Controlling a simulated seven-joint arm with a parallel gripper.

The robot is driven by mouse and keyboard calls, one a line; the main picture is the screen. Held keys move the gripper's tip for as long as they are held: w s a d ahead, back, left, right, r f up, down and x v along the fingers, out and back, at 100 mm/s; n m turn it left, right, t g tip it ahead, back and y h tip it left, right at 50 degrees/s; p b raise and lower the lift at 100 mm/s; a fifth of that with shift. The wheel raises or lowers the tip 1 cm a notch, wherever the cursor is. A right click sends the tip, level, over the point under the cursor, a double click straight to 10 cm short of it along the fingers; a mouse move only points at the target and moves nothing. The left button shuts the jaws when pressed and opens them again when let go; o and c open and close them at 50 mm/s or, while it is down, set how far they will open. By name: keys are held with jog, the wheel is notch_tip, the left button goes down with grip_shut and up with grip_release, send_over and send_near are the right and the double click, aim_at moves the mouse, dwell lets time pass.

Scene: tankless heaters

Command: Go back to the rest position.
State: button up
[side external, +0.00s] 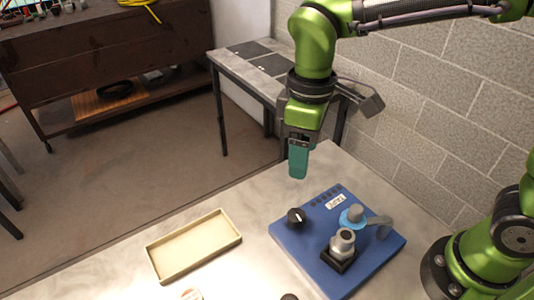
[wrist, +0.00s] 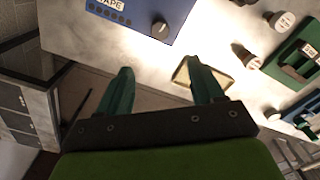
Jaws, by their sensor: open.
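My gripper (side external: 298,165) hangs above the back part of the table, behind the blue board. In the wrist view its two teal fingers (wrist: 160,85) stand apart with nothing between them. The blue board (side external: 290,246) lies on the table and carries a label, a black knob (side external: 296,217), a grey metal fitting (side external: 342,243) in a black holder and a light blue ring (side external: 351,218) with a grey piece in it. The board also shows at the top of the wrist view (wrist: 130,20). My gripper touches none of these.
A shallow tan tray (side external: 152,263) lies empty left of the board. The wrist view shows a green board (wrist: 290,60) and loose round parts (wrist: 245,56) farther right. A grey block wall (side external: 430,90) stands behind my arm. A small side table (side external: 240,62) stands behind.

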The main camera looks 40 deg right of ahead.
jog(key=shift+r, duration=0.2)
jog(key=s+d+r+m+t+y, duration=0.1)
jog(key=s+d+m+t, duration=0.2)
jog(key=d+m, duration=0.2)
jog(key=s+d+r+m+t+y, duration=0.1)
jog(key=s+d+m+t, duration=0.2)
jog(key=d+m, duration=0.3)
jog(key=d+t, duration=0.1)
jog(key=d, duration=0.4)
jog(key=shift+s+d, duration=0.2)
jog(key=shift+d, duration=0.2)
